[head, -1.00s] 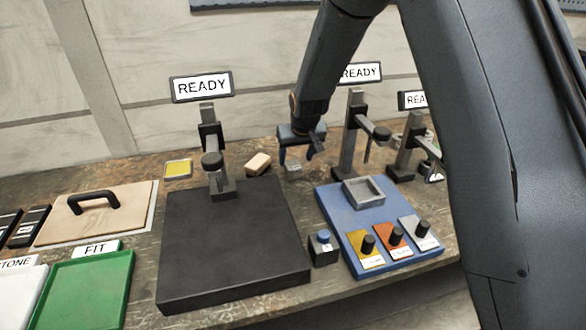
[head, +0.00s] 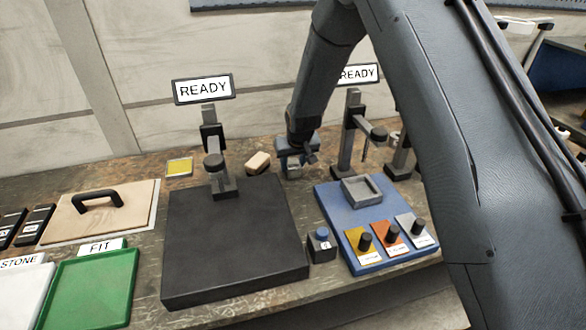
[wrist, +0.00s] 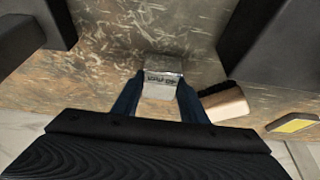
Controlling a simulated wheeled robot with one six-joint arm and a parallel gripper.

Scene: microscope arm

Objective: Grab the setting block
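The setting block is a small pale grey block with dark lettering (wrist: 160,82) standing on the worktop. In the head view it shows partly at the end of my arm (head: 294,173), between the microscope stand and the blue base. My gripper (wrist: 161,76) is down at the block, with one blue finger on each side. The fingers lie close against its sides with no clear gap, so it looks shut on the block. The block looks to be on or very near the worktop; its underside is hidden.
A wooden-backed brush (head: 258,163) lies close beside the gripper. A black plate with a stand (head: 235,240) is at left, and a blue base with a grey tray and knobs (head: 335,215) at right. A yellow pad (head: 179,167) lies farther left. Stands with READY signs rise nearby.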

